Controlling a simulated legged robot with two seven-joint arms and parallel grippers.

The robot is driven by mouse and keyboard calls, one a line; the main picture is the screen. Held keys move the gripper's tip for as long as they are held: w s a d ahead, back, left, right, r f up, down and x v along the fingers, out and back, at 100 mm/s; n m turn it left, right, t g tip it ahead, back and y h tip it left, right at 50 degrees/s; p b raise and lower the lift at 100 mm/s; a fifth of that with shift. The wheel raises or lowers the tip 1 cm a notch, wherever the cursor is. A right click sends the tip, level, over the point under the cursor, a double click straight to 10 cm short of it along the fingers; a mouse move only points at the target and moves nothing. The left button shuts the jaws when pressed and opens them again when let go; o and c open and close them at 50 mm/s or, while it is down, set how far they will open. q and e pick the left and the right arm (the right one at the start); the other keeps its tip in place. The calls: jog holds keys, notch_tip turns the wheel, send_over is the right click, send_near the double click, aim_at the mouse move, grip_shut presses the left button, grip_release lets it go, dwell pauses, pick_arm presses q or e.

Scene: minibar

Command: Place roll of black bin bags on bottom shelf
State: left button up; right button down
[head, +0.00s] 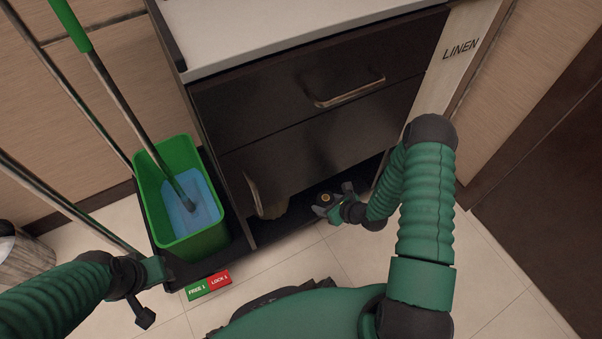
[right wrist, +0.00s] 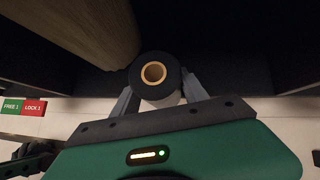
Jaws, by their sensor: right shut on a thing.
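The roll of black bin bags (head: 326,197) is in my right gripper (head: 334,204), at the front opening of the low compartment under the drawers. In the right wrist view the roll (right wrist: 154,72) shows its round black end and yellow-ringed core between the two fingers of my right gripper (right wrist: 160,98), which is shut on it. The bottom shelf (head: 296,217) is a dark surface inside this compartment, mostly in shadow. Whether the roll touches it cannot be told. My left gripper (head: 148,290) is at the lower left, away from the roll; its finger opening is unclear.
A tan object (head: 271,207) stands in the low compartment left of the roll; it looms at upper left in the wrist view (right wrist: 85,30). A FREE/LOCK pedal (head: 208,284) sits at the front.

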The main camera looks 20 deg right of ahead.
jog(key=w+d+b, duration=0.2)
jog(key=w, duration=0.2)
jog(key=w+d+f+b, duration=0.1)
jog(key=w+d+b, duration=0.1)
jog(key=w, duration=0.2)
jog(key=w+d+b, duration=0.2)
jog(key=w+d, duration=0.1)
jog(key=w, duration=0.1)
jog(key=shift+f, duration=0.25)
jog(key=f+b, duration=0.3)
jog(key=f, duration=0.1)
jog(key=shift+w+d+b, duration=0.15)
jog(key=shift+w+b, duration=0.1)
jog(key=shift+b, duration=0.1)
jog(key=shift+r, duration=0.35)
jog(key=c, duration=0.6)
grip_release()
jog(key=shift+f, duration=0.1)
